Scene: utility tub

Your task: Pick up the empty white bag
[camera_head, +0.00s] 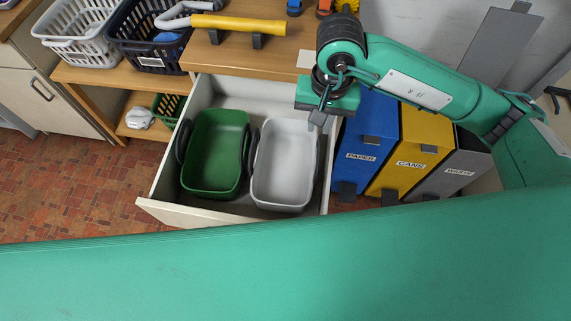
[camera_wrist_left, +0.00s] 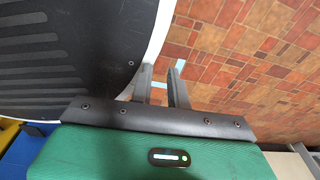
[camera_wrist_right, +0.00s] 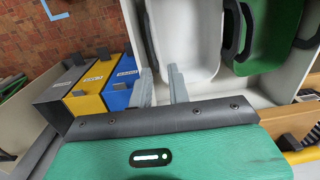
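No clear white bag shows; the closest match is an empty white tub (camera_head: 284,170) with dark handles, sitting in the open drawer. It also shows in the right wrist view (camera_wrist_right: 190,45), its inside bare. My right gripper (camera_head: 320,120) is over the tub's back right corner, fingers pointing down. In the right wrist view its fingers (camera_wrist_right: 162,84) are apart with nothing between them. Its height above the rim is hard to tell. My left gripper (camera_wrist_left: 160,84) shows only in the left wrist view, fingers apart and empty above brick-pattern floor.
A green tub (camera_head: 213,155) with dark handles stands left of the white one inside the drawer (camera_head: 170,212). Blue (camera_head: 366,140), yellow (camera_head: 405,155) and grey bins (camera_head: 455,165) stand to the right. A wooden counter (camera_head: 215,58) with a yellow-handled tool (camera_head: 240,24) lies behind.

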